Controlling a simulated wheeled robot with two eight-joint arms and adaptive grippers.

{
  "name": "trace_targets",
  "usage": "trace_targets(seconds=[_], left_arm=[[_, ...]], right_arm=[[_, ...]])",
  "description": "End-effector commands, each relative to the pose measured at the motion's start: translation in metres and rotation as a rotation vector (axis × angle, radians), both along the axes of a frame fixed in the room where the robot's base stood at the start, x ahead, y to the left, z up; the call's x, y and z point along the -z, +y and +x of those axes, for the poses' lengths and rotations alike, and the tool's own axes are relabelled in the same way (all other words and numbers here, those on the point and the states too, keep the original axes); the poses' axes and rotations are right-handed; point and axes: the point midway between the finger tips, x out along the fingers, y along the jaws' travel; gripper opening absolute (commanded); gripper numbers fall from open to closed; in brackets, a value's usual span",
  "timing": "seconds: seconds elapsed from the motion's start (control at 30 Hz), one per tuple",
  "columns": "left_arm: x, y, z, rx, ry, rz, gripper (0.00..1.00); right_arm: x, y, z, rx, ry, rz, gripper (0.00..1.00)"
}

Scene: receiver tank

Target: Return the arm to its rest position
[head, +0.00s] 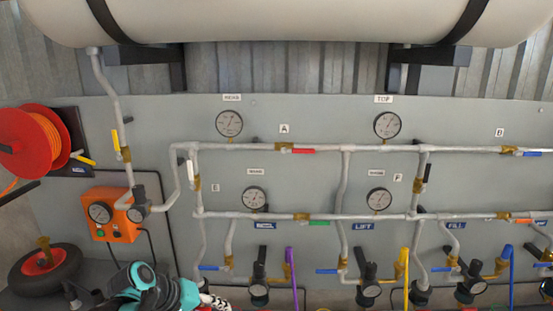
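My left arm, teal and black, comes in at the bottom left edge, in front of the lower part of the grey panel. What seems to be my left gripper (216,301) is a small black and white piece at the arm's right end, partly cut off by the lower edge. Its fingers are too small and hidden to tell open from shut, and I see nothing held in it. My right arm and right gripper are not in view.
A grey panel (320,120) carries pipes, gauges and coloured valve levers. An orange box (113,214), a red hose reel (28,142) and a black wheel (45,271) are at left. A purple lever (291,270) stands right of my gripper. A white tank (290,20) spans the top.

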Motion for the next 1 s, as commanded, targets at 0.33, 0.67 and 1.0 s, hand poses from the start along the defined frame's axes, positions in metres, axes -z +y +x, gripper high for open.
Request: trace_targets(seconds=[0.33,0.67,1.0], left_arm=[[0.034,0.01,-0.12,0.078,-0.154,0.448,0.35],[0.052,0.024,-0.153,0.127,-0.251,0.625,0.35],[0.052,0.024,-0.153,0.127,-0.25,0.625,0.35]], right_arm=[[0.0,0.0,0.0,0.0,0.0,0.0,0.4],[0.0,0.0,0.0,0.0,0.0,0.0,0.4],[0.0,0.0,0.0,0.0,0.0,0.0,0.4]])
